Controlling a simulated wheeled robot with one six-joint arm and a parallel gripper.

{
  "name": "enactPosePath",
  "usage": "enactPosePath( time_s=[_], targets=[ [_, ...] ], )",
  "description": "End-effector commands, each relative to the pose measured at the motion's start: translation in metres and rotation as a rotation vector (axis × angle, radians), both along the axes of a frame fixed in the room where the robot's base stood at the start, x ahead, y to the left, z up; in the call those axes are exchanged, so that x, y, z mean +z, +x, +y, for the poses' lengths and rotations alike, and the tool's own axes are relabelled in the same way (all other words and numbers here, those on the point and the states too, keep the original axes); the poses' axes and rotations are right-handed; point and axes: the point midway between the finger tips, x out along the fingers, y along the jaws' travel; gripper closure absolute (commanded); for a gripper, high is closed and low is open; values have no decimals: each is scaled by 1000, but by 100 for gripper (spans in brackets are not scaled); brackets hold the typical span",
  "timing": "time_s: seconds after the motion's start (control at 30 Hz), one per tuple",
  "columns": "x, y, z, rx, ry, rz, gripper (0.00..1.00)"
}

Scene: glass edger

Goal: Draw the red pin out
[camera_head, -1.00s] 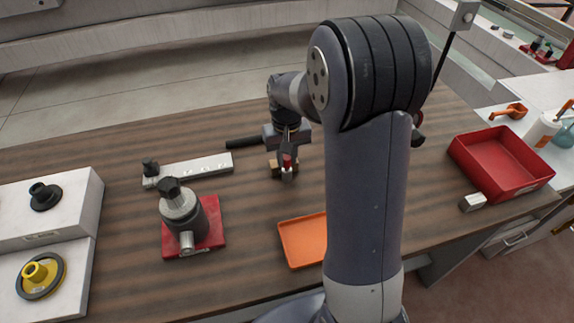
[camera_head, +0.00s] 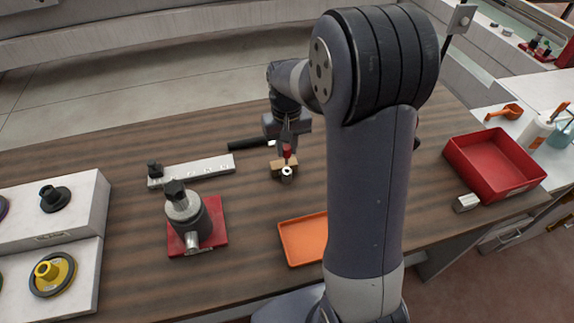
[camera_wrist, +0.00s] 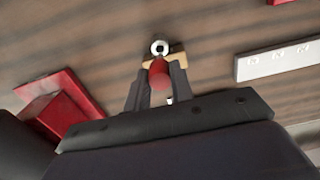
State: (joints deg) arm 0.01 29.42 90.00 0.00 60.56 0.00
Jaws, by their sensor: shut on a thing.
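The red pin (camera_head: 287,151) is held between the fingers of my gripper (camera_head: 286,143). In the wrist view the red pin (camera_wrist: 159,75) shows as a red cylinder between the two fingertips (camera_wrist: 158,80). A small wooden block (camera_head: 276,168) with a round metal sleeve (camera_head: 286,173) stands on the table below and in front of the pin. In the wrist view the metal sleeve's open bore (camera_wrist: 160,47) shows dark and empty beside the pin. The pin appears raised above the block and clear of the sleeve.
An orange tray (camera_head: 304,262) lies in front on the wooden table. A grey clamp device on a red base (camera_head: 217,212) and a white strip with holes (camera_head: 205,168) are to the left. A red bin (camera_head: 500,190) stands at the right.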

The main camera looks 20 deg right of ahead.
Motion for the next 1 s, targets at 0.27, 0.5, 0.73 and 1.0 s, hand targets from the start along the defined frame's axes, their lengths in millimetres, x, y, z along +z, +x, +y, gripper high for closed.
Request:
enactPosePath(
  time_s=[0.27,0.5,0.73,1.0],
  targets=[
    [1,0,0,0,0,0,100],
    [15,0,0,0,0,-1,100],
    [38,0,0,0,0,1,100],
    [41,0,0,0,0,1,100]
  ],
)
